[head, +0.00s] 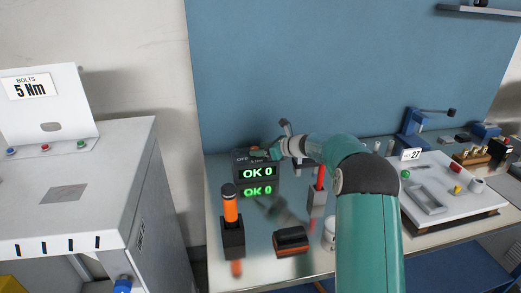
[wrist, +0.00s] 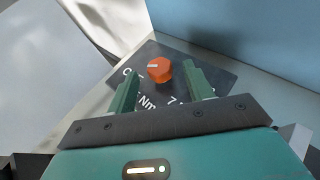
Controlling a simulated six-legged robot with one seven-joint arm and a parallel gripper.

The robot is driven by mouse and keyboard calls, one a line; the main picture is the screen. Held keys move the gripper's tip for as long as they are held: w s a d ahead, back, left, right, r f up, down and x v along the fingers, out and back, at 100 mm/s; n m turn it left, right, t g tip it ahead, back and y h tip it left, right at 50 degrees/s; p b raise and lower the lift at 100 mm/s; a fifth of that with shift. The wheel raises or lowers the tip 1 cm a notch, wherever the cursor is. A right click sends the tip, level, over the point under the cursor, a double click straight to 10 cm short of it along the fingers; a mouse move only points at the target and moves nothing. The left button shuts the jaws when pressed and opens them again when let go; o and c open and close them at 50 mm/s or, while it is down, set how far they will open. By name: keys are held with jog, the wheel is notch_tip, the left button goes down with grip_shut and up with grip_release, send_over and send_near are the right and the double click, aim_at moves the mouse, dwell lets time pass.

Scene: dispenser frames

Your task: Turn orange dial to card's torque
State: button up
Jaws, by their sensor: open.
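The card (head: 30,87) on the left cabinet reads "BOLTS 5 Nm". In the wrist view, a pale mark on the dial points toward the upper left. Around it I can read "Nm" and "7"; the other labels are partly hidden by my fingers. My gripper (wrist: 160,90) is open, with one finger on each side of the dial and gaps visible between. In the head view, my gripper (head: 262,153) is over the box top and mostly covers the dial.
An orange-handled tool (head: 230,207) stands in a black holder in front of the box. A dark and orange block (head: 291,241) lies nearby. A blue panel (head: 300,70) rises behind the table.

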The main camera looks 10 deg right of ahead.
jog(key=shift+w+a+f, duration=0.1)
jog(key=shift+w+a, duration=0.1)
jog(key=shift+a, duration=0.1)
jog(key=c, duration=1)
jog(key=shift+w+d+n+g+y, duration=0.15)
jog(key=shift+w+n+g+y, duration=0.1)
jog(key=shift+n+g+y, duration=0.7)
jog(key=shift+w+d+n+g+y, duration=0.15)
jog(key=shift+n+g+y, duration=0.4)
jog(key=shift+n+g, duration=0.65)
jog(key=o, duration=1)
